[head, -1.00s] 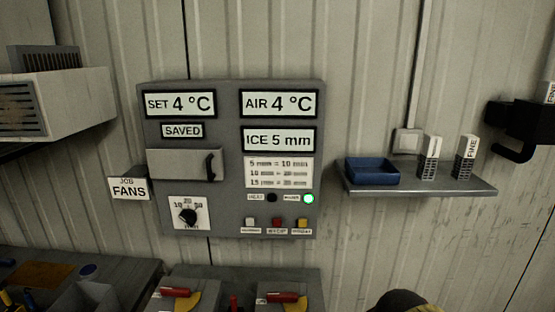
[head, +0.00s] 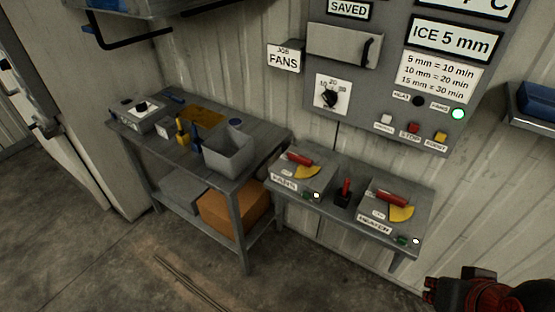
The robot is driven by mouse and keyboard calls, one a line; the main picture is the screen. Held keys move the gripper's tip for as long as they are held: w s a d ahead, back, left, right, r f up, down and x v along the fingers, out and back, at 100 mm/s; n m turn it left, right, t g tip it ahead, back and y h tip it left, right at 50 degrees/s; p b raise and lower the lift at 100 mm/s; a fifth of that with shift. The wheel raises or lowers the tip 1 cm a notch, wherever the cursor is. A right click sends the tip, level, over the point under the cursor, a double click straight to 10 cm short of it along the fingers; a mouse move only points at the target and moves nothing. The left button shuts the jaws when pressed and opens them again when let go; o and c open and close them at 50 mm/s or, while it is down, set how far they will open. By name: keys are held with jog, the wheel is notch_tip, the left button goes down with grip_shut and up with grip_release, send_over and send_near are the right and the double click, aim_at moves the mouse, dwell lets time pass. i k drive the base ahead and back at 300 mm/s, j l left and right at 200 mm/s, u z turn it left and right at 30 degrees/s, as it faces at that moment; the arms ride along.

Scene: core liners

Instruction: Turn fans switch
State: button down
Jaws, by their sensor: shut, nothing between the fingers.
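Two grey switch boxes sit side by side on a small wall shelf under the control panel. The left switch box (head: 302,175) has a red handle (head: 299,159), a yellow plate and a label that is hard to read, perhaps FANS. The right switch box (head: 395,212) has a similar red handle (head: 392,197), a yellow plate and a label that seems to read HEATER. A small white light shows on the front of each. My gripper (head: 431,291) is at the bottom right edge, dark and red, partly cut off, shut and empty. It is apart from both boxes.
A cluttered workbench (head: 268,150) is left; open floor lies in front.

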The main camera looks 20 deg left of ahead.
aim_at(305, 169)
jog(key=u, duration=0.85)
jog(key=i+j, duration=0.1)
jog(key=i, duration=0.45)
jog(key=i+j+z, duration=0.1)
jog(key=i, duration=0.45)
